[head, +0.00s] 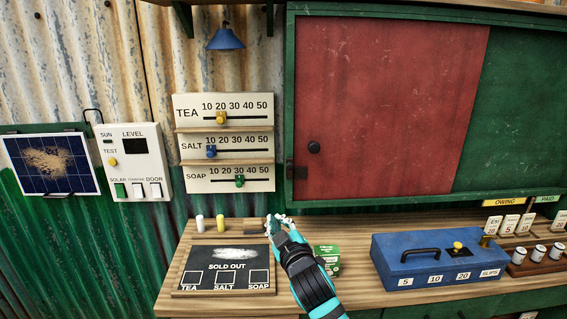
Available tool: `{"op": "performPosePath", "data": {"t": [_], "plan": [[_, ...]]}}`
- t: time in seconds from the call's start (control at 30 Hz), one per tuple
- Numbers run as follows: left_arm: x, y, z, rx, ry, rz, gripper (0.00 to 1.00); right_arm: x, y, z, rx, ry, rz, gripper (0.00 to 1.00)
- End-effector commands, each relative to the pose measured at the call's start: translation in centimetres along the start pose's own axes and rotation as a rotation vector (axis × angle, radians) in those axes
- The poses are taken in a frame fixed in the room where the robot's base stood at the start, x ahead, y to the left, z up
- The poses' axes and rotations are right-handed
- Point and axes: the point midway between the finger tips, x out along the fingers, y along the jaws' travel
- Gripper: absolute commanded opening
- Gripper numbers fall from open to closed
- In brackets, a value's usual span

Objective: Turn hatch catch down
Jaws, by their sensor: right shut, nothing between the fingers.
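The hatch is a red sliding panel (385,110) in a green frame, with a round black knob (314,147) near its left edge. The small dark catch (290,170) sits on the left frame post, below and left of the knob, and it is too small to tell its exact angle. My right gripper (281,222) is shut and empty. In the picture it lies below the catch, over the back of the wooden counter, and apart from the catch. My left gripper is out of view.
A sold-out board (225,254) lies left of my right arm, and a green packet (328,260) is close on its right. A blue cash box (437,260) stands further right. Price sliders (224,143) hang on the wall left of the hatch.

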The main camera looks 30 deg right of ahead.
Motion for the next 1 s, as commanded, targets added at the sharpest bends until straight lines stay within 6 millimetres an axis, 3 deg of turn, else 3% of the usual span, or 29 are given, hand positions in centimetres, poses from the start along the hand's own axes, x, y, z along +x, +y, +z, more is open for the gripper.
{"op": "performPosePath", "data": {"t": [0.03,0.1,0.2,0.3,0.77,1.0], "plan": [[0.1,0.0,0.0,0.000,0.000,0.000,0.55,0.6,2.4,-2.3,-0.017,0.062,0.060,0.00],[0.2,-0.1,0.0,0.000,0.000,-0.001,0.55,0.9,5.0,-4.7,-0.038,0.127,0.123,0.00],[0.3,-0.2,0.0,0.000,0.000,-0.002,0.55,1.0,7.5,-7.0,-0.062,0.188,0.186,0.00],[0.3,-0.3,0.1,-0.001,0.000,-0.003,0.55,1.0,8.7,-8.1,-0.074,0.218,0.218,0.00],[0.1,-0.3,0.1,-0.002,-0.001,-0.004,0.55,1.4,9.1,-8.6,-0.077,0.224,0.225,0.00],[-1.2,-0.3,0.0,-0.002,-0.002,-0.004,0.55,5.0,10.1,-9.7,-0.077,0.223,0.225,0.00]]}}
